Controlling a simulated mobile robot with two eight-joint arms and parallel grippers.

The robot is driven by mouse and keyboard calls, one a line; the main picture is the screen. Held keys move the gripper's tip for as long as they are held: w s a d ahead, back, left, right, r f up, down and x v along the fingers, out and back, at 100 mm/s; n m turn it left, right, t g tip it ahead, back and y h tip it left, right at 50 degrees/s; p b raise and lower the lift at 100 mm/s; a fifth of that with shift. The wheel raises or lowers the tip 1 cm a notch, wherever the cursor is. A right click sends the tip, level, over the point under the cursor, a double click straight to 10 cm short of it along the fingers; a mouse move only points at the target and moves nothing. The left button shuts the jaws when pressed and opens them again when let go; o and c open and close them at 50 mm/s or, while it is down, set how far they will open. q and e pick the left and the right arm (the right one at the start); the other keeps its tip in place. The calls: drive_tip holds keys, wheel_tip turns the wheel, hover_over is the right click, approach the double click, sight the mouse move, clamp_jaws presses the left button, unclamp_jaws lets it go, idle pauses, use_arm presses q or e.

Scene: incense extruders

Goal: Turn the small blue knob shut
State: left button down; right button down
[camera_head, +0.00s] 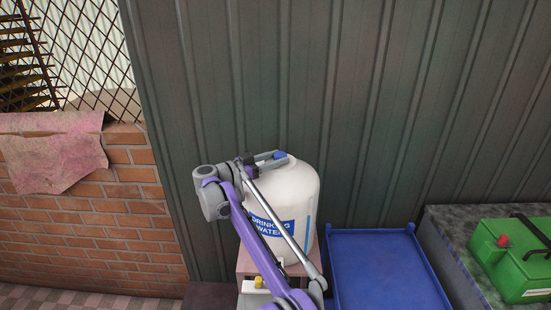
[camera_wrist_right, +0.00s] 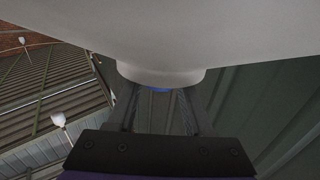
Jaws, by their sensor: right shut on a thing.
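A white drinking water tank (camera_head: 303,190) with a blue label stands against the metal wall. The small blue knob (camera_head: 281,154) is on the tank's top. My right gripper (camera_head: 276,158) reaches in from the left at the top of the tank, shut on the knob. In the right wrist view, a sliver of the blue knob (camera_wrist_right: 160,90) shows between the fingers (camera_wrist_right: 158,100), beside the tank's white neck (camera_wrist_right: 160,74). Most of the knob is hidden there, so I cannot tell how far it is turned. My left gripper is not in view.
The tank stands on a pinkish stand (camera_head: 244,265). A blue tray (camera_head: 385,270) lies to its right, then a green case (camera_head: 515,265) on a grey slab. A brick wall (camera_head: 90,235) is at the left. Corrugated metal wall (camera_head: 330,90) rises close behind the tank.

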drive_tip(key=shift+r, duration=0.2)
drive_tip(key=shift+c, duration=1.5)
unclamp_jaws()
drive_tip(key=shift+f, duration=0.1)
drive_tip(key=v, duration=1)
drive_tip(key=shift+s+a, duration=0.2)
drive_tip(key=shift+a, duration=0.1)
